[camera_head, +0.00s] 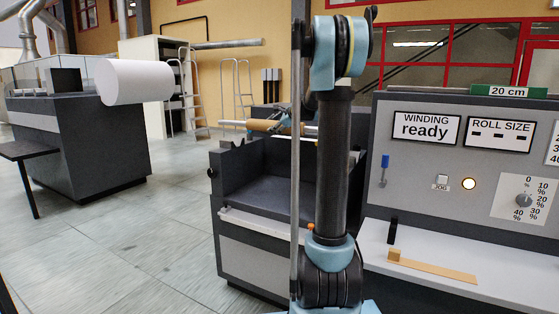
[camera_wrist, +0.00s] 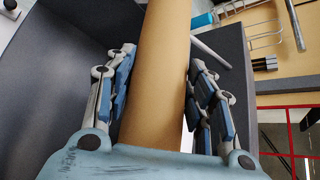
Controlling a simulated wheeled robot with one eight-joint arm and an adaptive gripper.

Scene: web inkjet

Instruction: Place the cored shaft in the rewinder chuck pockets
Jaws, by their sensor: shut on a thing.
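The cored shaft (camera_head: 265,127) is a brown tube on a thin, pale shaft, held roughly level above the rewinder. In the wrist view the brown core (camera_wrist: 158,70) runs between my gripper's fingers (camera_wrist: 160,85), which are shut on it. In the head view my gripper (camera_head: 283,128) is largely hidden behind my arm. The rewinder (camera_head: 255,235) is a dark open-topped unit. Notches (camera_head: 237,144) that look like chuck pockets show on its upper left edge. The shaft appears above and apart from them. The right-hand pockets are hidden by my arm.
A control panel (camera_head: 400,155) at right carries "WINDING ready" and "ROLL SIZE" signs, a blue lever (camera_head: 384,168), a lit button (camera_head: 469,184) and a dial (camera_head: 523,200). A wooden piece (camera_head: 430,267) lies on its ledge. A white roll (camera_head: 135,82) is at left. Floor between is clear.

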